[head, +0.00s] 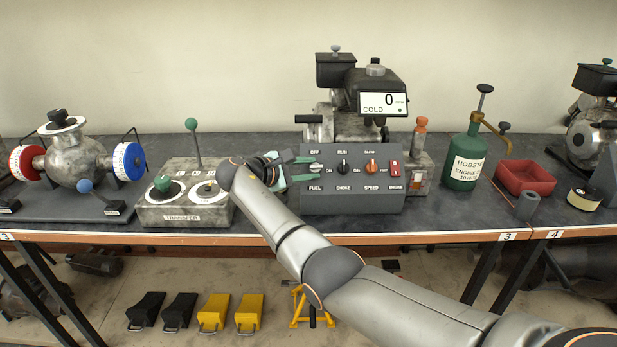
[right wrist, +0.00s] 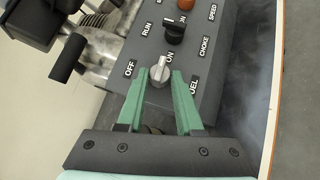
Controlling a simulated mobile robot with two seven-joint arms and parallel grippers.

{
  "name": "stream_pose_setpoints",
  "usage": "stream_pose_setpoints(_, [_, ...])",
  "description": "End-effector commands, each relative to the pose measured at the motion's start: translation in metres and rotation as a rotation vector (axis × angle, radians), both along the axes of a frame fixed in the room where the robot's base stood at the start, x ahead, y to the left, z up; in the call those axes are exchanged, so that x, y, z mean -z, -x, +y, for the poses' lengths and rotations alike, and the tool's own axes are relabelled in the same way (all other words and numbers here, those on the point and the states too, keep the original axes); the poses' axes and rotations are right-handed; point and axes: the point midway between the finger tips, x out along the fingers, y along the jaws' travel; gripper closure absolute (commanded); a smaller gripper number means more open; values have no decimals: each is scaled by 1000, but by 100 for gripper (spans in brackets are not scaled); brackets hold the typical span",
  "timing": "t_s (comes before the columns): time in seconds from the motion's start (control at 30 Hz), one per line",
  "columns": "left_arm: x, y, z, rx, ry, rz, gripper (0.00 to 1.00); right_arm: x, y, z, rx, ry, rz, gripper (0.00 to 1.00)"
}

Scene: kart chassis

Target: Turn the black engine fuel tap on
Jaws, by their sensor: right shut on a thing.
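The black engine (head: 375,88) stands behind a dark grey control panel (head: 350,204). Its fuel tap is a small pale grey knob (right wrist: 160,72) at the panel's left end, among the OFF, ON and FUEL labels. In the right wrist view, the knob's narrow end appears to point away from my gripper, towards the ON label. My right gripper (head: 313,168) reaches in from the left of the panel, with its green fingers closed on either side of the knob. The fingers also show in the right wrist view (right wrist: 160,82). In the head view they partly hide the knob. My left gripper is not in view.
A black choke knob (head: 343,166), an orange speed knob (head: 371,166) and a red engine switch (head: 395,168) sit right of the tap. A transfer box (head: 182,217) with green-knobbed levers stands left, close to my right wrist. A green oil can (head: 464,160) stands right.

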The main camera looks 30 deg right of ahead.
Motion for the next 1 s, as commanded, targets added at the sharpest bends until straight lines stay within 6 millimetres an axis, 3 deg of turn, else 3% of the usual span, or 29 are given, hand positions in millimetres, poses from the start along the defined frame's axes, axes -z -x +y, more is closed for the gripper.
stream_pose_setpoints(0.7, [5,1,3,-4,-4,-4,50,-1,-1,-1,55,-46,-29,100])
stream_pose_setpoints(0.73, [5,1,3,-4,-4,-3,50,-1,-1,-1,55,-46,-29,63])
stream_pose_setpoints(1.0, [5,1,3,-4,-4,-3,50,-1,-1,-1,54,-45,-27,35])
